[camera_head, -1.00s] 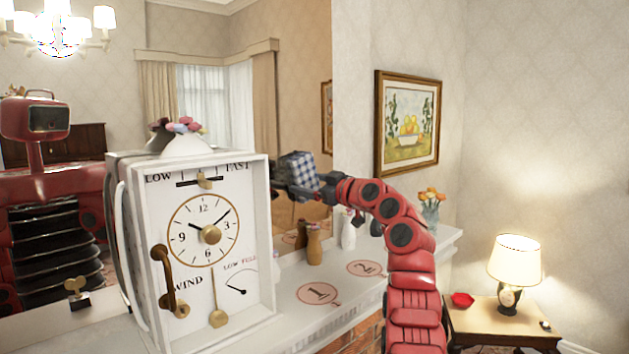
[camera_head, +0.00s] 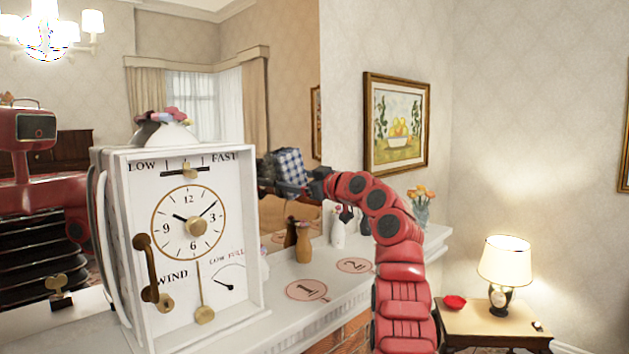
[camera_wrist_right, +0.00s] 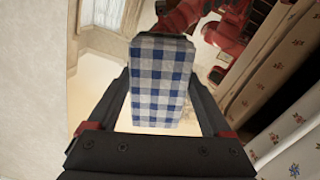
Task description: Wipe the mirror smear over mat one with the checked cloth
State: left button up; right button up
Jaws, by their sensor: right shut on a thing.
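The blue-and-white checked cloth (camera_head: 289,162) is a block-shaped pad held in my right gripper (camera_head: 284,180). In the wrist view the cloth (camera_wrist_right: 158,88) sits between the two dark fingers, which are shut on it. The gripper is in front of the mirror (camera_head: 292,60), up and slightly left of mat one (camera_head: 307,290), a pink disc marked 1 on the mantel. I cannot tell whether the cloth touches the glass. I cannot make out a smear; the cloth and arm cover part of the mirror. My left gripper is not in view.
A large white clock box (camera_head: 190,240) stands on the mantel (camera_head: 270,335), left of my right gripper. A flower vase (camera_head: 421,208) stands at the mantel's right end.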

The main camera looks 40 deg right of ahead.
aim_at(303, 170)
jog(key=shift+a, duration=0.4)
jog(key=shift+a+f+b, duration=0.15)
jog(key=shift+a+b, duration=0.25)
jog(key=shift+b, duration=0.15)
jog(key=shift+s+a+b, duration=0.1)
jog(key=shift+a+b, duration=1.05)
jog(key=shift+a, duration=0.45)
jog(key=shift+a+b, duration=0.35)
jog(key=shift+s+a+b, duration=0.2)
jog(key=shift+a+b, duration=0.8)
jog(key=shift+a, duration=0.65)
jog(key=shift+d+r+p, duration=0.1)
jog(key=shift+r+p, duration=0.3)
jog(key=shift+r, duration=0.7)
jog(key=shift+w+d+r+p, duration=0.15)
jog(key=shift+d+p, duration=0.65)
jog(key=shift+d, duration=1.25)
jog(key=shift+d+p, duration=0.5)
jog(key=shift+p, duration=0.2)
jog(key=shift+w+d+p, duration=0.15)
jog(key=shift+d+p, duration=0.75)
jog(key=shift+d, duration=0.55)
jog(key=d+p, duration=0.2)
jog(key=shift+d+p, duration=0.35)
jog(key=shift+w+d+p, duration=0.15)
jog(key=shift+d+p, duration=0.25)
jog(key=shift+d, duration=0.2)
